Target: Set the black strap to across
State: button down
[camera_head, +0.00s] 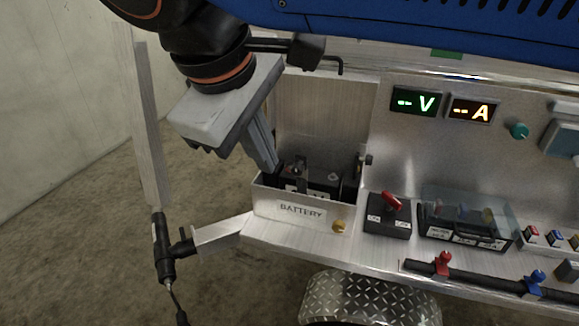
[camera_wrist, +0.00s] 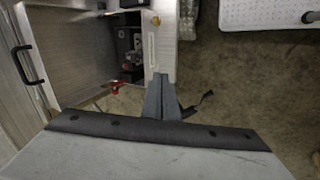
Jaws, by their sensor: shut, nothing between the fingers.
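The open metal battery box (camera_head: 263,197), labelled BATTERY, holds a dark battery (camera_head: 322,182). I cannot clearly pick out the black strap. Dark pieces stand at the box's right end (camera_head: 359,172) and on top of the battery (camera_head: 299,168), and either may be part of it. My gripper (camera_head: 270,166) is shut and empty, its tips pointing down at the box's left end. In the wrist view the shut fingers (camera_wrist: 161,80) are beside the box's front wall (camera_wrist: 160,45). Whether they touch anything is unclear.
A switch with a red handle (camera_head: 392,203) and a clear-covered fuse block (camera_head: 465,225) stand right of the box. A brass knob (camera_head: 339,227) is on its front. A black fitting (camera_head: 163,252) hangs at lower left. A dark piece (camera_wrist: 200,105) shows beside my fingers, unidentified.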

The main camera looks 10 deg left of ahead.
jog(key=shift+f, duration=0.1)
jog(key=w+d+f, duration=0.1)
jog(key=w+f, duration=0.7)
jog(key=shift+w+d, duration=0.15)
jog(key=shift+d, duration=0.15)
jog(key=shift+w+r, duration=0.1)
dwell(0.5)
